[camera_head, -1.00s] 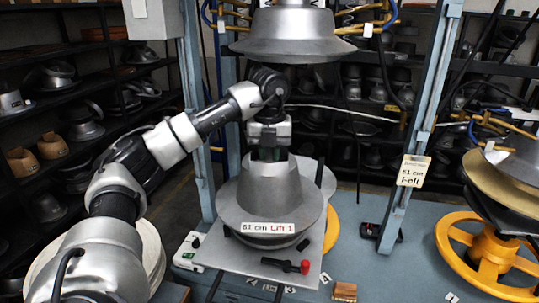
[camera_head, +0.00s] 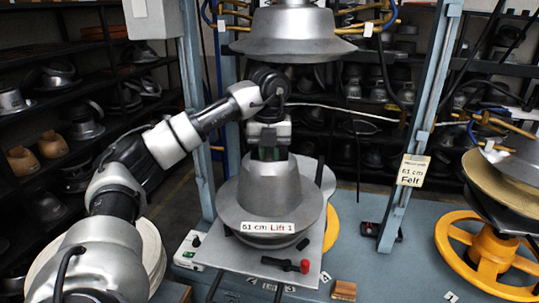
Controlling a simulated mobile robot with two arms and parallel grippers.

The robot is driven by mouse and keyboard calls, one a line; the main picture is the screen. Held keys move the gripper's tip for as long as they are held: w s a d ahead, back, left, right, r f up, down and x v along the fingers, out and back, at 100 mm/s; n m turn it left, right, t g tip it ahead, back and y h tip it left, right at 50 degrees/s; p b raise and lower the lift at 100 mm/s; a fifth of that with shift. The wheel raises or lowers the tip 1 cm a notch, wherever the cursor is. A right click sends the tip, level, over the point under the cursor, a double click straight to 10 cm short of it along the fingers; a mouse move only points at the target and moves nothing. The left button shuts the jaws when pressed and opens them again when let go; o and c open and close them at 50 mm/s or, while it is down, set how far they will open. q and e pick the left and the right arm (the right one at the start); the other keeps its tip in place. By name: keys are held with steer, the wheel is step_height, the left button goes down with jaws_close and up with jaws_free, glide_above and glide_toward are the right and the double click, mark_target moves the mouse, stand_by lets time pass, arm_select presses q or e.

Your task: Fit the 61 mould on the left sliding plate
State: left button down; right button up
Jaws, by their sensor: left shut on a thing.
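The grey metal mould (camera_head: 285,205), shaped like a brimmed hat, carries a white label reading "61 cm Lift 1" (camera_head: 267,228). It is on or just over the left sliding plate (camera_head: 240,256); I cannot tell if it touches fully. My left gripper (camera_head: 269,152) points down and is shut on the top of the mould; its fingertips are partly hidden. A lever with a red knob (camera_head: 304,266) lies at the plate's front edge. The upper press head (camera_head: 290,35) hangs above my gripper. My right gripper is not in view.
A blue post (camera_head: 400,170) with a "61 cm Felt" tag (camera_head: 412,170) stands right of the plate. A second press with a yellow wheel (camera_head: 490,255) is at the right. Shelves of moulds (camera_head: 65,120) fill the background. A small white control box (camera_head: 189,249) sits left of the plate.

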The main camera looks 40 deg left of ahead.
arm_select(q)
steer(key=shift+f+b, duration=0.35)
steer(key=shift+f, duration=0.2)
stand_by(0.4)
steer(key=c, duration=1.4)
jaws_free()
steer(key=o, duration=0.4)
steer(key=shift+s+d, duration=0.1)
steer(key=shift+s, duration=0.05)
steer(key=shift+o, duration=0.2)
steer(key=shift+f, duration=0.15)
steer(key=shift+r, duration=0.2)
step_height(320, 180, up, 2)
steer(key=shift+r+b, duration=0.25)
steer(key=shift+b, duration=0.3)
step_height(320, 180, up, 5)
steer(key=shift+f+p, duration=0.1)
steer(key=shift+p, duration=0.8)
